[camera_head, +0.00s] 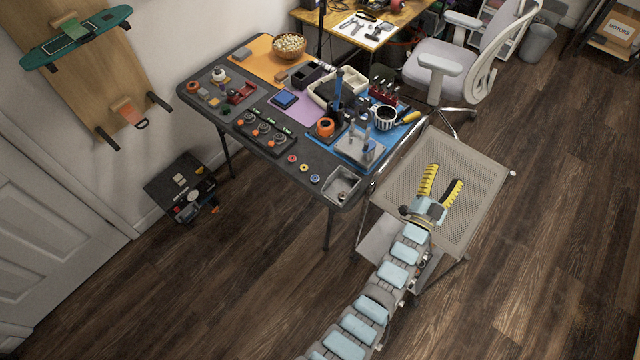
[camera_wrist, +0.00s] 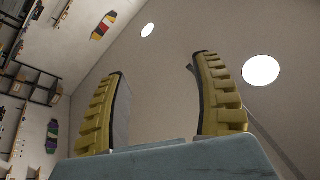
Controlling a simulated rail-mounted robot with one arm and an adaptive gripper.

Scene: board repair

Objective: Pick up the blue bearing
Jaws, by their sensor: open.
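The blue bearing (camera_head: 315,179) is a small ring lying flat near the front edge of the dark table (camera_head: 262,168). It is in a short row with a yellow bearing (camera_head: 304,168) and a red bearing (camera_head: 292,158). My gripper (camera_head: 441,180) is open and empty, above the perforated metal cart top, well to the right of the blue bearing. In the wrist view, the yellow ridged fingers (camera_wrist: 160,100) stand apart with nothing between them. That view faces the ceiling and a wall, so the bearings do not show there.
A metal tray (camera_head: 353,179) sits at the table corner, right of the blue bearing. A blue mat (camera_head: 345,152) with tools and an orange part lies behind it. A dark holder (camera_head: 250,124) with several round parts is to the left. The perforated cart (camera_head: 400,166) stands beside the table.

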